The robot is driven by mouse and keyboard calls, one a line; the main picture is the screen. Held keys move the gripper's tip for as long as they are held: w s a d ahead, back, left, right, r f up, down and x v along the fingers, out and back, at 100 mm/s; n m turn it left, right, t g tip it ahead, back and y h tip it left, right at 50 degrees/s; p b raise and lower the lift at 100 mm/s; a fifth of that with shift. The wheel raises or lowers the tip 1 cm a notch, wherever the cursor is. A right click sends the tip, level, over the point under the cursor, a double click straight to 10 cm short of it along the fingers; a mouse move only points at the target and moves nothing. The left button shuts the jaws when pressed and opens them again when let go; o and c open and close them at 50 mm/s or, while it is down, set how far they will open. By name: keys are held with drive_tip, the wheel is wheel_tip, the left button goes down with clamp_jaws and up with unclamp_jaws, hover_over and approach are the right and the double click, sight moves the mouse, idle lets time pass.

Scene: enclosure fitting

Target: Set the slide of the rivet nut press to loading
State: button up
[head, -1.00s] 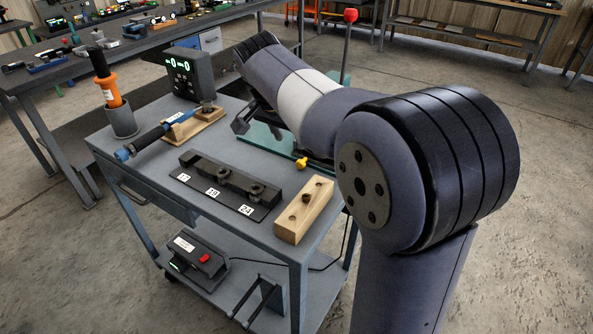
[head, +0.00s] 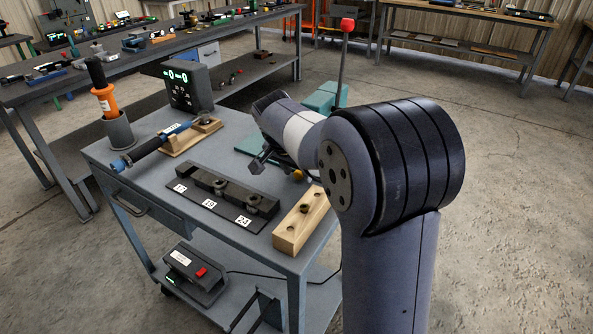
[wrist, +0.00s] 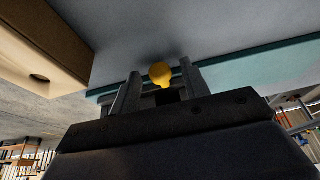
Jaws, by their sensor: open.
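The rivet nut press is teal, with its upper body (head: 325,97) and part of its base (head: 246,145) showing around my arm. Its lever has a red ball (head: 347,24) on top. A yellow knob (head: 298,175), which seems to belong to the press slide, shows just beside my arm. My gripper (head: 258,163) is open and low over the cart top. In the wrist view the yellow knob (wrist: 160,74) appears between the two open fingers (wrist: 161,80), with a gap on each side. My arm hides most of the slide, so its setting cannot be told.
A dark rack (head: 217,199) with numbered labels and a wooden block (head: 304,220) lie in front of the press.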

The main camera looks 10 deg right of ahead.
clamp_jaws()
idle(0.3)
drive_tip(key=w+a+p, duration=0.8)
drive_tip(key=w+a, duration=0.3)
drive_tip(key=shift+w+a+r, duration=0.1)
drive_tip(key=shift+w+a, duration=0.15)
drive_tip(key=shift+a, duration=0.05)
idle(0.3)
unclamp_jaws()
drive_tip(key=shift+w+a, duration=0.1)
